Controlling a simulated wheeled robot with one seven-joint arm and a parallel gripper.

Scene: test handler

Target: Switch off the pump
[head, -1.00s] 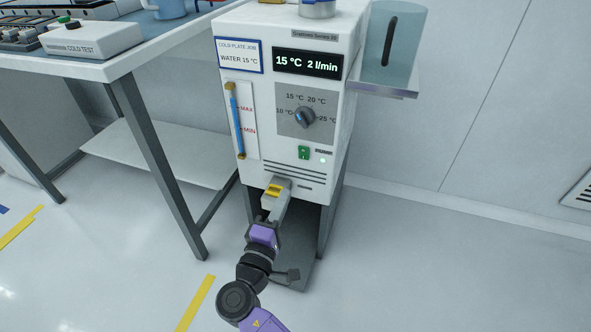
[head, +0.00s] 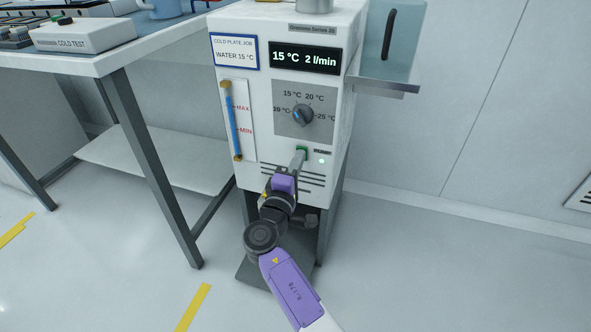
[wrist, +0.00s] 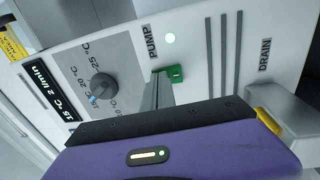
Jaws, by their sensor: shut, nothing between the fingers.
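The pump switch, a green rocker, shows in the wrist view (wrist: 176,74) beside the PUMP label; in the head view only its edge (head: 301,149) shows behind the fingers. The round pump light (head: 322,161) is lit pale green and also shows in the wrist view (wrist: 170,38). My gripper (head: 299,157) is shut and empty, its fingertips at the switch. In the wrist view the fingers (wrist: 158,84) overlap one side of the switch. I cannot tell whether they touch it. The display (head: 305,58) on the white chiller (head: 337,130) reads 15 °C 2 l/min.
The temperature knob (head: 302,115) is just above the switch. The drain spout (wrist: 285,110) is close to my gripper in the wrist view. A bench (head: 112,62) stands left. A shelf with a clear vessel (head: 402,50) juts out right. The floor right is clear.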

